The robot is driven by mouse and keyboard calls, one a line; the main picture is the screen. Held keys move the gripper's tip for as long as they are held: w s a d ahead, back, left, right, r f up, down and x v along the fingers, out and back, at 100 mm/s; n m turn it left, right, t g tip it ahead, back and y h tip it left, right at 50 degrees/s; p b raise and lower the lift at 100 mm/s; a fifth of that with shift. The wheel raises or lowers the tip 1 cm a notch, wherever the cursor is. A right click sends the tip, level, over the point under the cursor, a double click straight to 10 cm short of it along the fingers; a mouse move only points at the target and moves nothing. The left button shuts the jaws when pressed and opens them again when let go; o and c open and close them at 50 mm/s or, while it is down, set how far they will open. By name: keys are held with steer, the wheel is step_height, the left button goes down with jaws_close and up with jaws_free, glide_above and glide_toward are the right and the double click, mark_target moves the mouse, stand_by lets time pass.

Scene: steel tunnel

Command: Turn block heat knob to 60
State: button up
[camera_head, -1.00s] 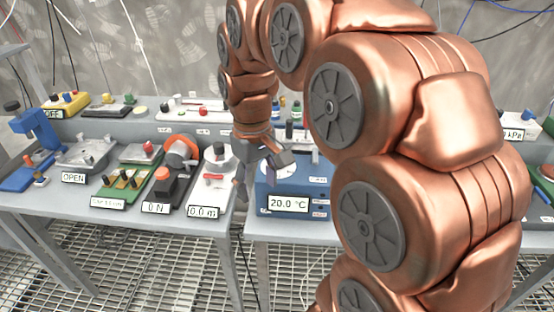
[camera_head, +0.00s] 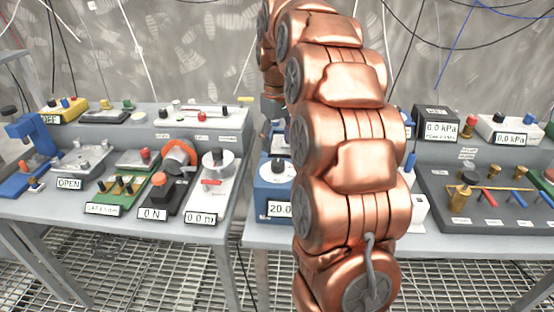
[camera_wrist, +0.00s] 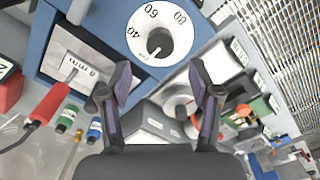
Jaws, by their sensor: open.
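The block heater (camera_head: 266,197) is a blue box with a display starting "20.0"; my arm covers its right part. In the wrist view its white dial (camera_wrist: 181,45) shows 40, 60 and 80. The dark heat knob (camera_wrist: 160,42) sits at the dial's middle; a light mark on it seems to point lower left, away from 60. My gripper (camera_wrist: 162,85) is open and empty, its two dark fingers apart and below the dial in the wrist view. It does not appear to touch the knob.
A grey block (camera_wrist: 85,62) with a label is beside the dial. Pressure boxes (camera_head: 437,125) are at right.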

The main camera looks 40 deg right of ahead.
mark_target(278, 162)
steer(key=shift+f+p, duration=0.5)
steer(key=shift+f, duration=2.6)
steer(key=shift+c, duration=0.3)
steer(key=shift+a, duration=0.1)
steer(key=c, duration=1.1)
